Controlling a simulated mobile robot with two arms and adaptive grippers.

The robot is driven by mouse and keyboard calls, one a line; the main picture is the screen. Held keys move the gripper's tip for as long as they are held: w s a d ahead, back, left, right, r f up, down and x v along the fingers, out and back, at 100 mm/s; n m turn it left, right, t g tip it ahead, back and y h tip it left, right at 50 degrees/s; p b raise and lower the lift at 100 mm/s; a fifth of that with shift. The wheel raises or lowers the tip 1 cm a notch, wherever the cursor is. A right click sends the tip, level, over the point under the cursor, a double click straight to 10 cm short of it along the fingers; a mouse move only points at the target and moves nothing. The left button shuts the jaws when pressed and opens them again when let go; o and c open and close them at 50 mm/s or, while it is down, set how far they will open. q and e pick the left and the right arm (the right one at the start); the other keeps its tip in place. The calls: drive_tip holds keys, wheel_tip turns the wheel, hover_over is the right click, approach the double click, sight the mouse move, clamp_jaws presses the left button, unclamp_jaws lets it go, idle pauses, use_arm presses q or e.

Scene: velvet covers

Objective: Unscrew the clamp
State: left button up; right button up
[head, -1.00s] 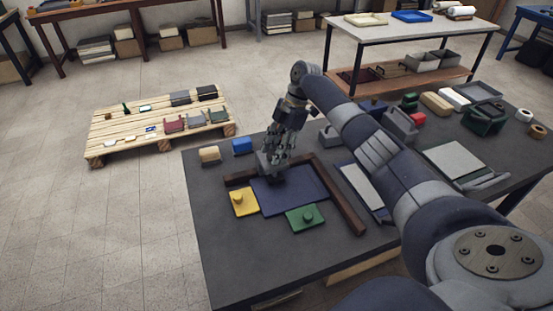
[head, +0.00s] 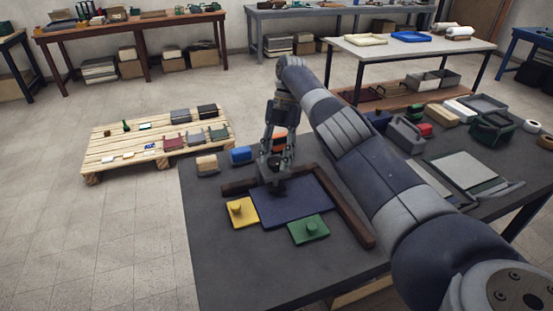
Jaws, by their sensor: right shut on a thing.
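My right gripper (head: 273,181) comes down at the far edge of a blue board (head: 291,203) on the dark table, inside the corner of a brown L-shaped fence (head: 347,215). It is shut on a small dark thing, seemingly the clamp, mostly hidden by the fingers. A yellow plate with a round knob (head: 241,212) lies at the board's left corner. A green plate with a round knob (head: 309,230) lies at its front corner. My left gripper is not in view.
A tan block (head: 207,165) and a blue block (head: 241,155) stand at the table's far left. A grey tool carrier (head: 406,136) and a flat panel (head: 464,172) are to the right. The table's front left is bare. A wooden pallet (head: 98,167) lies on the floor beyond.

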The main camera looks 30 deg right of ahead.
drive_tip(key=shift+f, duration=0.15)
idle(0.4)
drive_tip(key=o, duration=1)
drive_tip(key=shift+o, duration=0.2)
